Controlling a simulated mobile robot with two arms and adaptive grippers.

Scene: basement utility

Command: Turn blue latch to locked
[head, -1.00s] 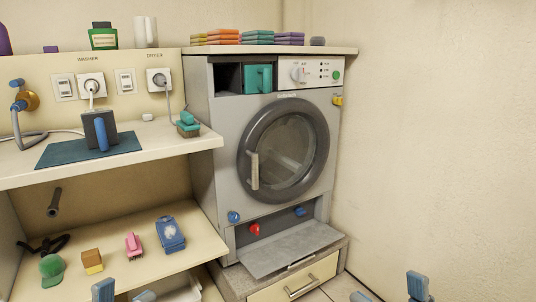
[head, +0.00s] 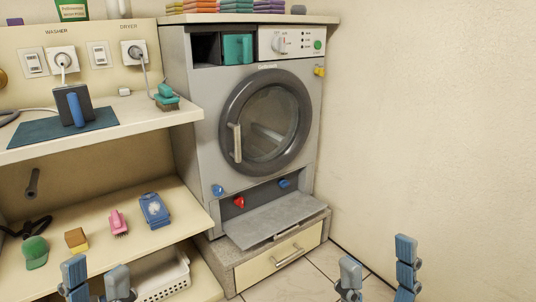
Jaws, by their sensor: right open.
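Two small blue knobs or latches show low on the grey dryer: a left blue one (head: 217,190) at the left of the lower recess, and a right blue one (head: 284,184) inside it. A red knob (head: 239,202) sits between them. I cannot tell lock markings at this size. My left gripper (head: 97,281) is at the bottom left, fingers apart and empty, in front of the lower shelf. My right gripper (head: 378,270) is at the bottom right, open and empty, over the floor. Both are well apart from the latches.
The lower flap (head: 275,220) hangs open in front of the recess, above a drawer (head: 282,256). The round door (head: 265,122) is shut. A shelf (head: 100,258) with a brush and blue box stands left, a white basket (head: 165,278) below. The right wall is bare.

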